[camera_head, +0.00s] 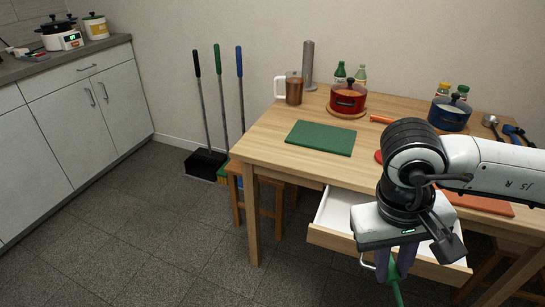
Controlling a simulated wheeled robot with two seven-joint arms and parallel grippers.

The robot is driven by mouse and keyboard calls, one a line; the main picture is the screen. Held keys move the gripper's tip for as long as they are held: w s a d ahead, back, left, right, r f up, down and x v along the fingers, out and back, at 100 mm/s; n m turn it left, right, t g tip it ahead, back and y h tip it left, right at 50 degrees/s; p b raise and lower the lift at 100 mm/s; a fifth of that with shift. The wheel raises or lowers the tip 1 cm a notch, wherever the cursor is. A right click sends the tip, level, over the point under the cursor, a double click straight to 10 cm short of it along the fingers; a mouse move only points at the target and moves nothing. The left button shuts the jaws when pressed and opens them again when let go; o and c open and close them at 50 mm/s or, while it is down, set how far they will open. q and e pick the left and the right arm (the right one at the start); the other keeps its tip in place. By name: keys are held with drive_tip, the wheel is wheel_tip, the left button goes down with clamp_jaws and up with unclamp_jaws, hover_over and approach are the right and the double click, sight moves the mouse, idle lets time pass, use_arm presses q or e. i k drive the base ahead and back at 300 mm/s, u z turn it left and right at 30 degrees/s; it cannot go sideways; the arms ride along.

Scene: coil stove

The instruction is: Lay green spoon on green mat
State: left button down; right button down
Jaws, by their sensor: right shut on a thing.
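The green mat (320,138) lies flat on the left half of the wooden table, with nothing on it. My right gripper (394,266) points down in front of the table, over the front of the open drawer. It is shut on the green spoon (396,290). Only a green stretch of the spoon shows below the fingers; the rest is hidden or cut off by the bottom edge. The gripper is to the right of the mat and nearer to me. My left gripper is out of view.
The open drawer (335,213) juts from the wooden table (270,140). A brown-filled jug (294,92), red pot (348,97) and blue pot (449,114) stand behind. A red round thing (379,157) is partly hidden by my right arm. Table around the mat is clear.

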sight(322, 135)
drive_tip(key=u, duration=1.05)
drive_tip(key=i, duration=1.95)
drive_tip(key=z, duration=1.45)
drive_tip(key=i, duration=0.65)
drive_tip(key=z, duration=0.65)
